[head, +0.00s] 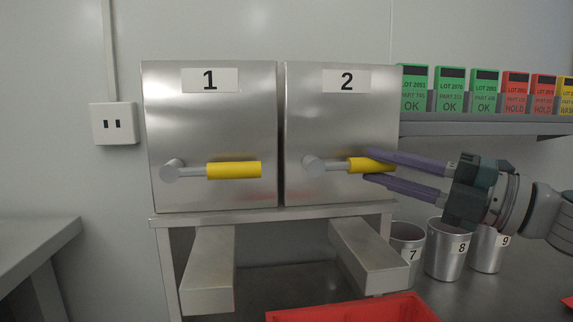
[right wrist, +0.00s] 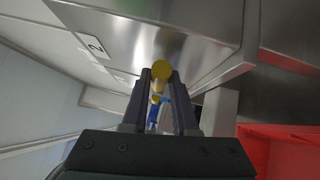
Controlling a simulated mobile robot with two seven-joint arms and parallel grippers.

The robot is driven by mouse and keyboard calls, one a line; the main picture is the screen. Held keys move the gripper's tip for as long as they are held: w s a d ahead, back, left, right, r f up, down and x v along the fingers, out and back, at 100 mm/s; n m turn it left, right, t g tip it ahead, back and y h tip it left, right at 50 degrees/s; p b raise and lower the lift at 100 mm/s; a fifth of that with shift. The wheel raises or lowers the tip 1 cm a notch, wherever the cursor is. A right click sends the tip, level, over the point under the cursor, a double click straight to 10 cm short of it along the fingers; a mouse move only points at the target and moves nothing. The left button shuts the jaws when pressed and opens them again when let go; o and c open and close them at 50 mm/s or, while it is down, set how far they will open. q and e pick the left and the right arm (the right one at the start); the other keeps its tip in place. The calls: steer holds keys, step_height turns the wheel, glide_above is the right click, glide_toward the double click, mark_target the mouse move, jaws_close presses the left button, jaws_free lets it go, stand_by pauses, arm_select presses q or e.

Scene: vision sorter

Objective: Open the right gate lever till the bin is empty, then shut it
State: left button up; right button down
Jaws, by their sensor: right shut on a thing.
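The right gate lever (head: 356,164) is on the steel bin marked 2 (head: 325,110). It has a grey pivot and a yellow grip, and it lies about level, pointing right. My right gripper (head: 367,168) comes in from the right and is shut on the yellow grip's end. In the right wrist view the round yellow end (right wrist: 161,70) shows between the two fingers. The left lever (head: 233,170) on the bin marked 1 (head: 210,125) is also level. The inside of the bins is hidden. My left gripper is not in view.
Two metal chutes (head: 208,270) (head: 370,257) slope out below the bins. A red tray (head: 350,312) stands below the right chute. Metal cups 7 (head: 405,240), 8 (head: 446,255) and 9 (head: 486,252) stand to the right, under my right arm. A shelf (head: 480,125) holds lot boxes.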

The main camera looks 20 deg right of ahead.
steer(key=shift+w+a+r+n+g+h+p, duration=0.15)
steer(key=shift+a+r+n+g+h+p, duration=0.75)
steer(key=shift+p, duration=3.8)
steer(key=shift+w+a+r+n+g+h+p, duration=0.2)
steer(key=shift+r+n+g+h+p, duration=1.25)
steer(key=shift+p, duration=3.25)
steer(key=shift+w+a+r+n+g+h+p, duration=0.1)
steer(key=shift+a+r+n+g+h+p, duration=0.7)
steer(key=shift+p, duration=3.9)
steer(key=shift+d+r+t+y, duration=0.15)
steer(key=shift+r+t+y, duration=0.3)
steer(key=shift+r, duration=0.3)
steer(key=c, duration=0.7)
jaws_free()
steer(key=shift+s, duration=0.1)
